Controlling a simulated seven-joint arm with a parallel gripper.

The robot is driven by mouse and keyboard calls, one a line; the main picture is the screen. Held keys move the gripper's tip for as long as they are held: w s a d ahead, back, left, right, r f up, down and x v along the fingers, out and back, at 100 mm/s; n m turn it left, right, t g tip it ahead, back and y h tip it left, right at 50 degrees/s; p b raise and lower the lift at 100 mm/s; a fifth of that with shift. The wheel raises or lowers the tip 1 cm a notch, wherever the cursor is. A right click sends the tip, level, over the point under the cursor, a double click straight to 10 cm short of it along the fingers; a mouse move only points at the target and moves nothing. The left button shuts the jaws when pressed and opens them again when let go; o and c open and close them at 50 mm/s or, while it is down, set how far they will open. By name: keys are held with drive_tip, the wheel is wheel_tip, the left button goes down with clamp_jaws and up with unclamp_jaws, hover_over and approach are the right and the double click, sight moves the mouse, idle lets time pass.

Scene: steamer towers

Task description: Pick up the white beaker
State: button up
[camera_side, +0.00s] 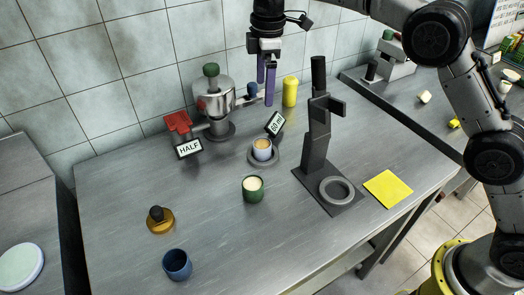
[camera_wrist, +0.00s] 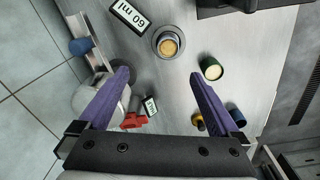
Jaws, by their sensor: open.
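The white beaker (camera_side: 262,149) stands upright on a round grey base near the middle of the metal table, with brown contents inside. In the wrist view the beaker (camera_wrist: 168,46) shows from above, beyond my fingertips. My gripper (camera_side: 266,92) has two purple fingers and hangs open and empty above the back of the table, higher than the beaker. In the wrist view my gripper (camera_wrist: 159,73) has its fingers wide apart with nothing between them. A "60 ml" sign (camera_side: 275,123) stands just behind the beaker.
A green cup (camera_side: 253,188) stands in front of the beaker. A dark stand (camera_side: 318,150) rises to its right. A metal pot (camera_side: 214,102) and "HALF" sign (camera_side: 189,149) are left. A yellow cylinder (camera_side: 290,92) stands behind; a blue cup (camera_side: 177,265) is at front left.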

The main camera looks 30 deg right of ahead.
hover_over(262, 143)
drive_tip(key=shift+g, duration=0.3)
drive_tip(key=f, duration=1.1)
drive_tip(key=shift+w+f, duration=0.15)
drive_tip(key=shift+w, duration=0.15)
drive_tip(key=f, duration=0.4)
drive_tip(key=shift+s, duration=0.35)
drive_tip(key=shift+f, duration=0.65)
drive_tip(key=shift+c, duration=0.3)
drive_tip(key=shift+r, duration=0.1)
clamp_jaws()
